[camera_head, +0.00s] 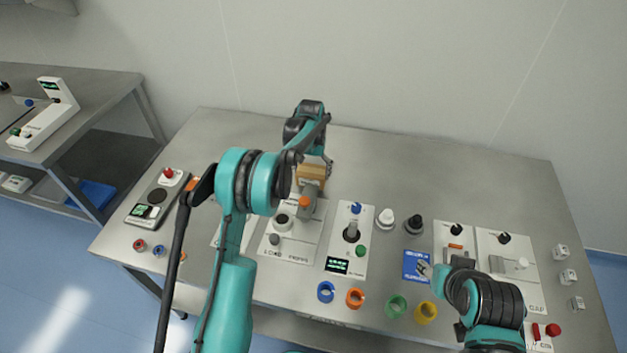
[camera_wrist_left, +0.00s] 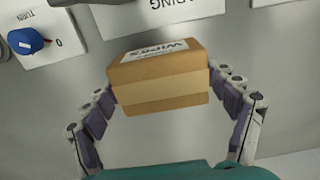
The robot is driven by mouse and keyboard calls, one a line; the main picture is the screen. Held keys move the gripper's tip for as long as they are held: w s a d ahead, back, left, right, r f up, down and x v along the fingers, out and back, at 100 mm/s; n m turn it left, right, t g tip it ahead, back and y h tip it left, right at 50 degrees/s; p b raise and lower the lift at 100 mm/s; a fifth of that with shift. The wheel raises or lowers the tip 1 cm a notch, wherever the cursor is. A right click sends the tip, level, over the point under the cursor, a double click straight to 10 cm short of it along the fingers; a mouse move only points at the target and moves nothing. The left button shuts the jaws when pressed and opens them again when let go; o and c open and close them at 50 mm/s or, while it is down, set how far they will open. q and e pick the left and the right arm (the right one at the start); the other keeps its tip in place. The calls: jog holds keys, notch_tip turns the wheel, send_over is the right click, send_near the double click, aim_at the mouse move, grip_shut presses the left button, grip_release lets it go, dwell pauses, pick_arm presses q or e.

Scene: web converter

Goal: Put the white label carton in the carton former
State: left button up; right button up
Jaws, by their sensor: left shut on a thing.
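A brown carton with a white label reading "WIPES" (camera_wrist_left: 160,88) lies between the two fingers of my left gripper (camera_wrist_left: 168,90). The same carton shows in the head view (camera_head: 311,172) at the middle back of the table, beneath the left gripper (camera_head: 324,163). The left gripper is shut on it, with one finger at each side. Part of the carton's top is hidden by the gripper in the head view. I cannot tell for certain which device is the carton former.
Several white panels with knobs stand on the steel table (camera_head: 440,165), including a device with an orange cylinder (camera_head: 305,202). Coloured rings, such as a blue one (camera_head: 326,292), lie along the front. A blue knob (camera_wrist_left: 25,41) is left of the carton. The table's back right is clear.

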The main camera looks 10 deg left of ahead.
pick_arm(q)
jog(key=shift+f+b, duration=0.3)
jog(key=shift+f, duration=1.05)
jog(key=shift+f, duration=0.1)
jog(key=o, duration=0.8)
jog(key=shift+f, duration=0.1)
jog(key=shift+o, duration=1.3)
